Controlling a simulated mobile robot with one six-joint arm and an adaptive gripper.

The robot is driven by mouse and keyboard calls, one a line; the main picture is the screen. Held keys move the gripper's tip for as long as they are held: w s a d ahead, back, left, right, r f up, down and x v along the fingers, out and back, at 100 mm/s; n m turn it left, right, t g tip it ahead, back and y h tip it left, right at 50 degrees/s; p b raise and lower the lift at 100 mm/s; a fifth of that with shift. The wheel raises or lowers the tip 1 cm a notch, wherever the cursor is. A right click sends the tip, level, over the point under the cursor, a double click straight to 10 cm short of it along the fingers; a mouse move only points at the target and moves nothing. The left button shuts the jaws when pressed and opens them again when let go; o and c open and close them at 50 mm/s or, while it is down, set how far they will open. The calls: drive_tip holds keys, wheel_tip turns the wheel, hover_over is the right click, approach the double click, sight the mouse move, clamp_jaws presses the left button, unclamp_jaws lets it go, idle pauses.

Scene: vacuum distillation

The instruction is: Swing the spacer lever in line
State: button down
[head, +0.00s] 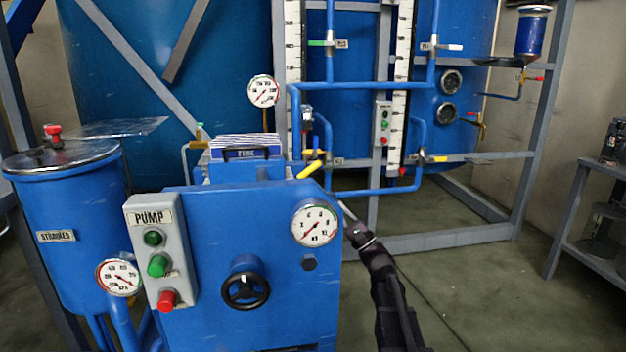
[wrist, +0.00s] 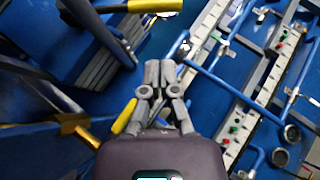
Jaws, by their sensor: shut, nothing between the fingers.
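A yellow lever (head: 309,170) shows in the head view, slanting up to the right behind the top right of the blue pump cabinet. No readable label marks it as the spacer lever. In the wrist view a yellow handle (wrist: 125,116) lies just left of my gripper (wrist: 160,68); I cannot tell whether they touch. Another yellow handle (wrist: 155,5) is at the top edge there. My gripper is shut and empty. In the head view my gripper (head: 344,208) is right of the cabinet, below and right of the yellow lever.
The blue pump cabinet (head: 215,225) carries a PUMP button box (head: 160,252), a black handwheel (head: 245,290) and a gauge (head: 314,223). Blue pipes (head: 370,190) and a grey frame (head: 440,240) stand behind. Open floor (head: 470,310) lies to the right.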

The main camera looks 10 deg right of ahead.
drive_tip(key=shift+a+r, duration=0.15)
drive_tip(key=shift+a, duration=0.15)
drive_tip(key=p+x, duration=0.6)
drive_tip(key=x, duration=0.4)
drive_tip(key=shift+p, duration=0.35)
